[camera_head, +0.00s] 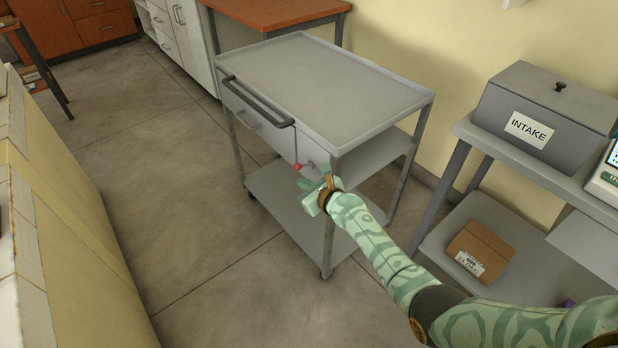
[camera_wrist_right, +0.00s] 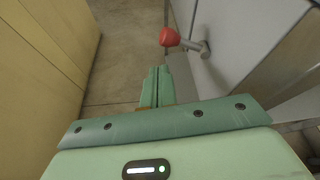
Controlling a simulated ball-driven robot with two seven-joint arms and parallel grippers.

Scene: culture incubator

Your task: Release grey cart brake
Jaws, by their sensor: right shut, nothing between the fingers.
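The grey cart (camera_head: 325,88) stands in the middle of the head view, with a push handle (camera_head: 258,100) on its drawer side. A small red knob (camera_head: 297,166) on a metal lever, likely the brake, sticks out low on the near end of that side. In the right wrist view the red knob (camera_wrist_right: 170,37) and its metal stem (camera_wrist_right: 198,47) show just beyond the fingertips. My right gripper (camera_head: 309,187) is shut and empty beside the knob; its closed fingers (camera_wrist_right: 155,82) point toward it, apparently a little short of touching. My left gripper is not in view.
A grey shelf unit (camera_head: 500,150) at the right carries an INTAKE box (camera_head: 545,115), with a cardboard box (camera_head: 480,250) on its lower shelf. A cream-coloured unit (camera_head: 60,240) stands at the left. Open floor (camera_head: 170,190) lies between it and the cart.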

